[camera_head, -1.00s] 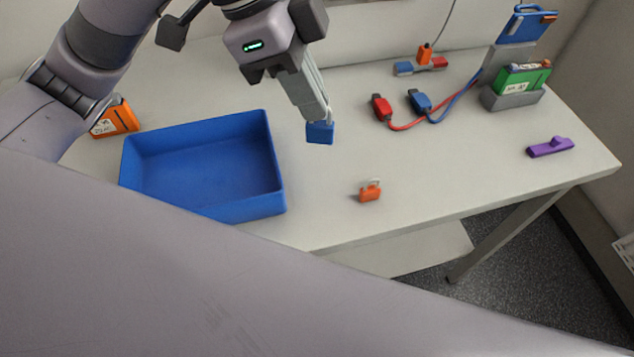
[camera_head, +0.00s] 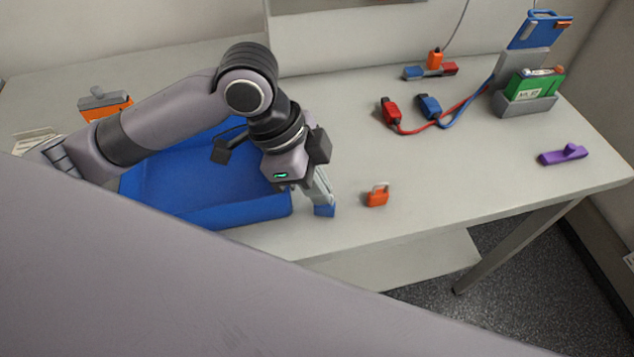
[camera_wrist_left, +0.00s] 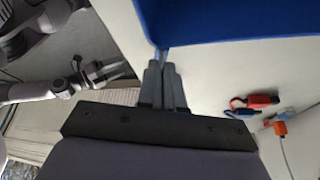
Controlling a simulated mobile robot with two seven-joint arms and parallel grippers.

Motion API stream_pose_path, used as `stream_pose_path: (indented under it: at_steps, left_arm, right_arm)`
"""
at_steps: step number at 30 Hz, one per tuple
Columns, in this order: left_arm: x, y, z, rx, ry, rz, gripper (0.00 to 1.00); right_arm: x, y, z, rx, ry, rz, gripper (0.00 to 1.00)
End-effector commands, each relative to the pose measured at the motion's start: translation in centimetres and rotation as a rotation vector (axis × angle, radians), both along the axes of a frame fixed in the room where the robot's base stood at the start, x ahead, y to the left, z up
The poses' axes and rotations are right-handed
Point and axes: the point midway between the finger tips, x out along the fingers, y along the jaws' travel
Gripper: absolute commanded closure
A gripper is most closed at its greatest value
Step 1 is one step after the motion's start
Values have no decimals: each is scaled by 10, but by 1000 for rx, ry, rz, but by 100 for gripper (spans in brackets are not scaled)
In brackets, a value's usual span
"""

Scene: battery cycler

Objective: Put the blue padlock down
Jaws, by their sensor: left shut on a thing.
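The blue padlock (camera_head: 324,210) hangs at the tips of my left gripper (camera_head: 322,198), which is shut on it. It is low over the table's front part, between the blue bin and the orange padlock (camera_head: 377,197). I cannot tell whether it touches the table. In the left wrist view, my left gripper's fingers (camera_wrist_left: 163,68) are together and mostly hide the padlock. My right gripper (camera_wrist_left: 118,70) also shows in that view, with its fingers apart and empty, away from the padlock.
The blue bin (camera_head: 245,211) stands left of the padlock, partly behind my left arm. Red (camera_head: 390,112) and blue (camera_head: 429,106) cable clips, a green battery (camera_head: 535,84) in a grey holder and a purple piece (camera_head: 563,155) lie to the right. The middle of the table is clear.

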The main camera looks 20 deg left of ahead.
Motion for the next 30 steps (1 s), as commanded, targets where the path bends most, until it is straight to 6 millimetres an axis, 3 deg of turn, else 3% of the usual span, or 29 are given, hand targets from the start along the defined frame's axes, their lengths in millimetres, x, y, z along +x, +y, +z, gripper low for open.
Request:
stream_pose_path:
  at_steps: [10,12,13,23,30]
  left_arm:
    - [0,0,-3,-1,-2,0,100]
    - [1,0,-3,-2,-3,0,75]
    - [1,0,-3,-1,-2,0,69]
    - [1,0,0,-2,-3,0,69]
    - [-1,13,34,0,-7,1,69]
  right_arm:
    - [1,0,1,0,-2,0,34]
    - [1,0,1,0,-2,0,34]
    - [1,0,1,0,-2,0,34]
    - [1,0,1,1,-3,0,34]
    - [1,0,5,0,-3,-1,34]
